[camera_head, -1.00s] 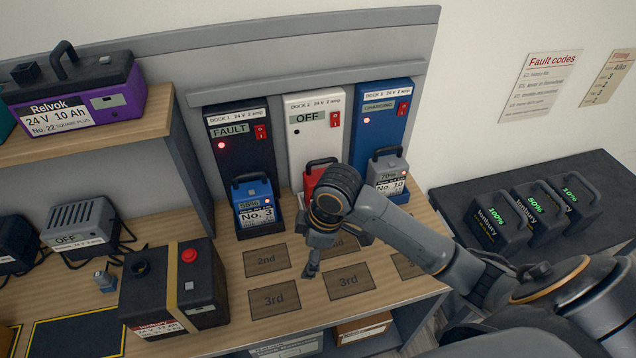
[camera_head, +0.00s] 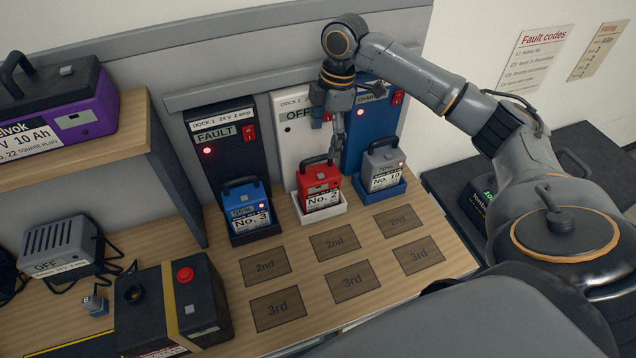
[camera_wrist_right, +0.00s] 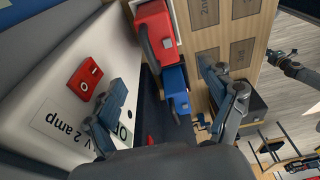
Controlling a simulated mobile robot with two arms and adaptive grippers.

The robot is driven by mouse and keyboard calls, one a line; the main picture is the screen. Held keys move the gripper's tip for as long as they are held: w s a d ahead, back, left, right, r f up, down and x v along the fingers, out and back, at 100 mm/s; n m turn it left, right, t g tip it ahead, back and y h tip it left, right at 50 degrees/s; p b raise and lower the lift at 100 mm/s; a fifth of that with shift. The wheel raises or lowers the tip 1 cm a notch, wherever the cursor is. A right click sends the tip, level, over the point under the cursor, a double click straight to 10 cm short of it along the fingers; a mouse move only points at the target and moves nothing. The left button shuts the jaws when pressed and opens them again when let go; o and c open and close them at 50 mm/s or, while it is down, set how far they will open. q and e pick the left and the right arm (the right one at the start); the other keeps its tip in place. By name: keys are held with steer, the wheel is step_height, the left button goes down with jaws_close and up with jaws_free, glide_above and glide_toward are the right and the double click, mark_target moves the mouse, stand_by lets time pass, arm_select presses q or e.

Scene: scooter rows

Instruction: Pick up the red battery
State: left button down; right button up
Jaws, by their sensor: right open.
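The red battery (camera_head: 319,182), labelled No. 2, stands upright in the white cradle of dock 2, with a dark handle on top. My right gripper (camera_head: 338,150) is open and empty, pointing down just above and behind the red battery's handle, close to the dock panels. In the right wrist view the red battery (camera_wrist_right: 155,27) shows at the top, beyond the two spread fingers (camera_wrist_right: 162,80). I cannot tell whether a finger touches the handle.
A blue battery (camera_head: 245,205) stands to the left and a grey battery (camera_head: 383,170) to the right, each in its own dock. The marked bench squares (camera_head: 335,243) in front are empty. A black-and-yellow unit (camera_head: 172,305) sits at front left.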

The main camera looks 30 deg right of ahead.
mark_target(318, 172)
step_height(318, 172, down, 4)
steer(key=shift+r, duration=0.25)
steer(key=shift+a+f+p, duration=0.2)
steer(key=shift+f+p, duration=0.2)
steer(key=shift+f, duration=0.15)
steer(key=f, duration=0.3)
steer(key=f+p, duration=0.1)
steer(key=f, duration=0.1)
steer(key=shift+w+a+f, duration=0.15)
steer(key=shift+a, duration=0.2)
steer(key=c, duration=1.6)
steer(key=shift+w, duration=0.1)
jaws_close()
steer(key=shift+r, duration=0.3)
